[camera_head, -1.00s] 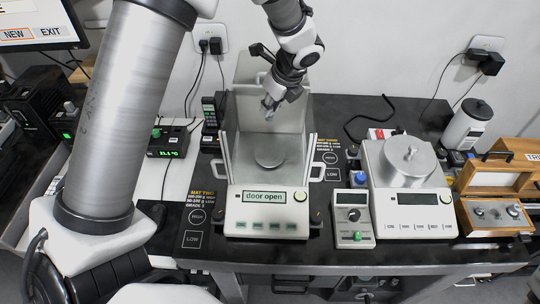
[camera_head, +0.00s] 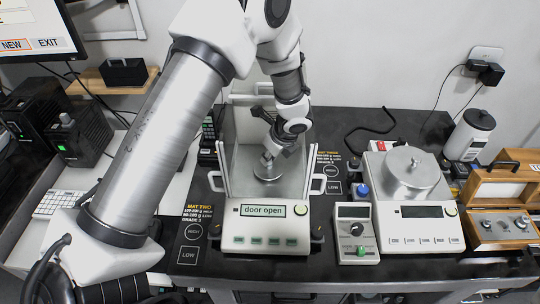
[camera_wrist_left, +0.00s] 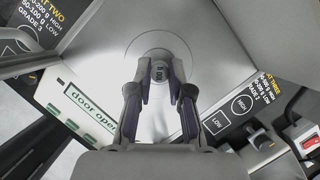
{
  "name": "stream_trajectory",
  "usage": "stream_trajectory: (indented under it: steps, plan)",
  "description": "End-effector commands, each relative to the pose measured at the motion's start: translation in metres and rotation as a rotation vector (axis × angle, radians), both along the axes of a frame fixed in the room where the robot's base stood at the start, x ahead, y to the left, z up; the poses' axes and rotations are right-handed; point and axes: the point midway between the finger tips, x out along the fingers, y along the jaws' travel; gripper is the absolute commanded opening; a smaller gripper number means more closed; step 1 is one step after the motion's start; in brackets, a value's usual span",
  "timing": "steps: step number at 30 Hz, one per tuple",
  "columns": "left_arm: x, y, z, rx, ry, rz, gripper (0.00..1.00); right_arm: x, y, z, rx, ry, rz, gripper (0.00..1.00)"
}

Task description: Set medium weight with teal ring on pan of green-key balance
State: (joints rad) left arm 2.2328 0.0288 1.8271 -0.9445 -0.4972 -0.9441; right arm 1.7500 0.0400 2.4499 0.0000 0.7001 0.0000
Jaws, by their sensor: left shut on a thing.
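The green-key balance (camera_head: 265,234) stands with its glass chamber open at the top; its display reads "door open". Its round metal pan (camera_head: 268,176) lies on the chamber floor and also shows in the left wrist view (camera_wrist_left: 133,45). My left gripper (camera_head: 271,152) is inside the chamber, just over the pan. It is shut on a small grey metal weight (camera_wrist_left: 159,71), upright between the fingertips (camera_wrist_left: 160,88). I cannot tell whether the weight touches the pan. Its teal ring is not discernible. My right gripper is not in view.
Glass walls with white side handles (camera_head: 317,184) stand close around my left gripper. To the right are a small grey device with a green key (camera_head: 356,236), a second balance (camera_head: 416,211) with a domed pan, and a wooden case (camera_head: 499,222). Printed mats lie beside the balance.

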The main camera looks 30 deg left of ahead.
Motion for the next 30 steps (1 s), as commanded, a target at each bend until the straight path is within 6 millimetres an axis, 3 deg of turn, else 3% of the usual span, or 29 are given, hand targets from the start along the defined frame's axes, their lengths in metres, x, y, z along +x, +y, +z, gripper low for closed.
stream_trajectory:
  steps: [4,5,6,7,15,20,30]
  plan:
    - [0.0,0.0,-0.004,0.0,0.0,0.0,0.0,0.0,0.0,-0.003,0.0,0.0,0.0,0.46]
    - [0.0,0.0,-0.004,0.0,0.0,0.0,0.23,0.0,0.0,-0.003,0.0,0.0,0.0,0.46]
    - [0.0,0.0,-0.003,0.0,0.0,0.0,0.37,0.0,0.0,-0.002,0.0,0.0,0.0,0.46]
    - [0.0,0.0,-0.003,0.0,0.0,0.0,0.44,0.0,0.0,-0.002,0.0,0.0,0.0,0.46]
    - [0.0,0.0,-0.003,0.0,0.001,0.0,0.44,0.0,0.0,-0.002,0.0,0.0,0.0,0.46]
    - [0.0,-0.004,0.01,0.002,-0.002,0.001,0.44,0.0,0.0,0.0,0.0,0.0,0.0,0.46]
    - [-0.007,-0.035,0.087,0.002,-0.004,-0.002,0.44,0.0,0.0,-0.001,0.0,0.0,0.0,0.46]
